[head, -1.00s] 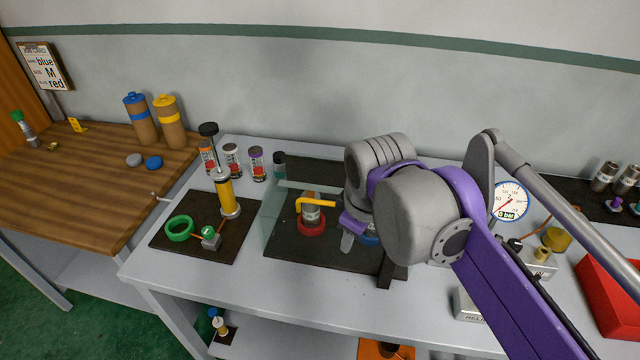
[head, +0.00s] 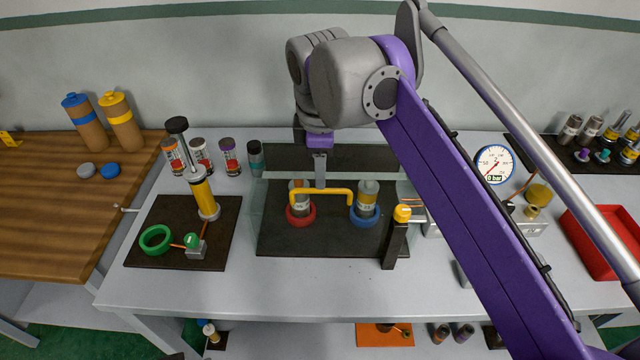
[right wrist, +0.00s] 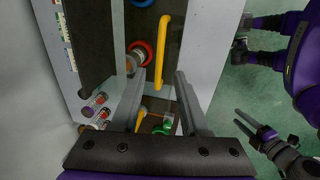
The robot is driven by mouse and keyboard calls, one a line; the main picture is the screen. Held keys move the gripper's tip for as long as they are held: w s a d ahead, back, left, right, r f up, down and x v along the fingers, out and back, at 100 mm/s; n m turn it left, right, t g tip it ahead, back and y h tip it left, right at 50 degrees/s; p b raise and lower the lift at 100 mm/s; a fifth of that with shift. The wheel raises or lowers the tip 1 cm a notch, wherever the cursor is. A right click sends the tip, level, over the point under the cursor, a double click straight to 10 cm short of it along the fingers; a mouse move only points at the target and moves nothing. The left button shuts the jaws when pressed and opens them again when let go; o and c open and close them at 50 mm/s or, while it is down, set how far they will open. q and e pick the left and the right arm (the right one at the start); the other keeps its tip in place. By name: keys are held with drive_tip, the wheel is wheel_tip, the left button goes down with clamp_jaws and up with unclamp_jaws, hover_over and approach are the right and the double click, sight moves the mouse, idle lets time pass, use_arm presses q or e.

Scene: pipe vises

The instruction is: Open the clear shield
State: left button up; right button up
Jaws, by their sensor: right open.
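The clear shield (head: 276,222) is a see-through panel in front of two grey fittings, over a dark mat. Its yellow bar handle (head: 335,191) runs across its upper part and also shows in the right wrist view (right wrist: 163,50). My right gripper (head: 320,184) points down at the handle's middle. In the right wrist view its two fingers (right wrist: 160,74) are apart, and the handle's bar lies between their lines; contact cannot be told. My left gripper (right wrist: 248,130) shows only in the right wrist view, with its fingers apart, away from the shield over the floor.
Behind the shield, one fitting stands in a red ring (head: 301,219) and one in a blue ring (head: 365,220). A dark post with a yellow knob (head: 402,214) stands right. A yellow pump (head: 204,194) and several jars stand left. The table's front strip is clear.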

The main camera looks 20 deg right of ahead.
sight(320, 193)
drive_tip(key=f, duration=0.2)
drive_tip(key=w+f, duration=0.1)
drive_tip(key=f, duration=0.2)
drive_tip(key=shift+d+f, duration=0.1)
drive_tip(key=shift+f, duration=0.1)
clamp_jaws()
idle(1.2)
